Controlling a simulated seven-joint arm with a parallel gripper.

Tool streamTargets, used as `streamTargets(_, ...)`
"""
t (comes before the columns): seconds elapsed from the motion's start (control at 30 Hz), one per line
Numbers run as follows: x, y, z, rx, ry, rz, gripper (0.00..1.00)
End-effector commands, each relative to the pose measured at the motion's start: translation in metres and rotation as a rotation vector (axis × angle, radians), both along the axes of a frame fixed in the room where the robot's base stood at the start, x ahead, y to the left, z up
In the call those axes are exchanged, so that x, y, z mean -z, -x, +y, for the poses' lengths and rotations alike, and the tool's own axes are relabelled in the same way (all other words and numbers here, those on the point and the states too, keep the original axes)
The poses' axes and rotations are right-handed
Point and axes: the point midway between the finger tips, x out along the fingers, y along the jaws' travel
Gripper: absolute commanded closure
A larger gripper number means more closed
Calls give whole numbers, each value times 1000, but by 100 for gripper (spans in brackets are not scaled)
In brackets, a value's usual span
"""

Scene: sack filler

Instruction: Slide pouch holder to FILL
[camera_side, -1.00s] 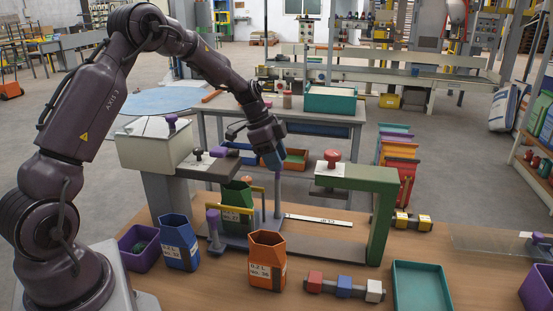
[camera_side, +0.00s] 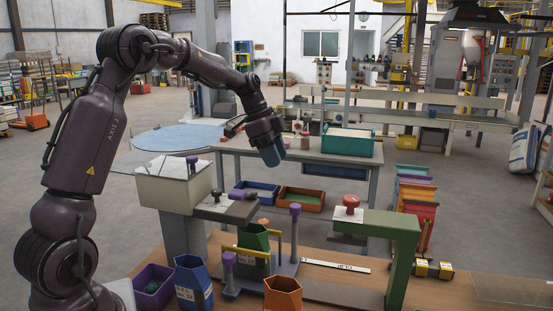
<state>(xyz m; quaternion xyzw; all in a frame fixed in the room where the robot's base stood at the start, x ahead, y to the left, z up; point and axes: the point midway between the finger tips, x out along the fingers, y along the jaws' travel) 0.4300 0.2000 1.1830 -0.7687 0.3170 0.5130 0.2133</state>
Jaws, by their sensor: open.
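The pouch holder is a grey sliding carriage with yellow bars (camera_side: 240,250) and purple posts (camera_side: 295,212). It stands on the rail between the grey hopper arm at left and the green press frame (camera_side: 405,255) at right. A green pouch (camera_side: 254,240) sits upright in it. My gripper (camera_side: 272,158), with blue fingers, is open and points down in the air above the holder. It is clear of the holder and holds nothing that I can see. I cannot read any FILL mark; a white marked strip (camera_side: 337,265) lies behind the rail.
The white hopper box (camera_side: 175,188) and the red knob (camera_side: 351,202) on the press stand at either side. A rear table holds a teal tray (camera_side: 348,142).

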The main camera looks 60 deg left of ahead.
Motion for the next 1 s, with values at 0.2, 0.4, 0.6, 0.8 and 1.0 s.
streamTargets(0.2,7,-15,-26,69,-5,12,43)
streamTargets(0.4,6,-44,-54,139,-198,184,43)
streamTargets(0.6,-1,-37,-37,6,-281,282,43)
streamTargets(0.8,25,-36,-38,0,-275,286,43)
streamTargets(1.0,68,-36,-38,1,-274,286,43)
